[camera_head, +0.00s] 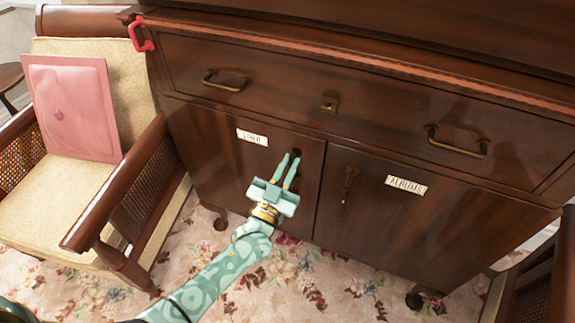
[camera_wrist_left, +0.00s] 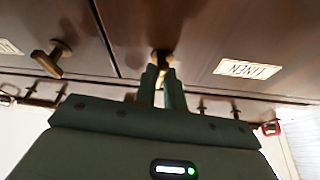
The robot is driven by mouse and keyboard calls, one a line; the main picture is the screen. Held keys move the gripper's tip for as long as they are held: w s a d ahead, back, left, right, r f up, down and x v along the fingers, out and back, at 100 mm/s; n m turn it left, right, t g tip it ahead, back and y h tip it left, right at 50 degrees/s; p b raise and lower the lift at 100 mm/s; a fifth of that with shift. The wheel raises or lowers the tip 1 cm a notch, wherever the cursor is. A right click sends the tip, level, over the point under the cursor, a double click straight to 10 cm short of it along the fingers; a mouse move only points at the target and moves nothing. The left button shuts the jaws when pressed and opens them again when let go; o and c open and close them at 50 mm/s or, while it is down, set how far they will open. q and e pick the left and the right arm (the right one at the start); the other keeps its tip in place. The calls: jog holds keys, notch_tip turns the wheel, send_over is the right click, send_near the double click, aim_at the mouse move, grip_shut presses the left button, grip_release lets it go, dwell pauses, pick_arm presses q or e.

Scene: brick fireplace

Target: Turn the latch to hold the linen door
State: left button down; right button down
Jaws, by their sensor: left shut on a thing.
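The linen door (camera_head: 212,160) is the left cabinet door, flush in the dark wooden cabinet front, with a white label reading LINEN (camera_head: 252,137). Its brass latch (camera_wrist_left: 163,56) shows in the left wrist view at the fingertips. In the head view my fingers hide most of this latch. My left gripper (camera_head: 293,158) reaches up from below to the door's upper right corner and is shut on the latch. It also shows in the left wrist view (camera_wrist_left: 163,78). My right gripper is in neither view.
The albums door (camera_head: 385,225) sits to the right with its own brass latch (camera_head: 349,185). A wide drawer with two brass handles (camera_head: 226,81) lies above. A red hook-shaped thing (camera_head: 139,35) is at the drawer's upper left. An armchair (camera_head: 80,200) with a pink cushion (camera_head: 72,108) stands close left.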

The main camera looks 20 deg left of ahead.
pick_arm(q)
jog(key=shift+d+n+y, duration=0.1)
jog(key=shift+n+y, duration=0.5)
jog(key=shift+n, duration=0.4)
jog(key=shift+f, duration=0.1)
jog(key=shift+n, duration=0.4)
jog(key=c, duration=1.5)
grip_release()
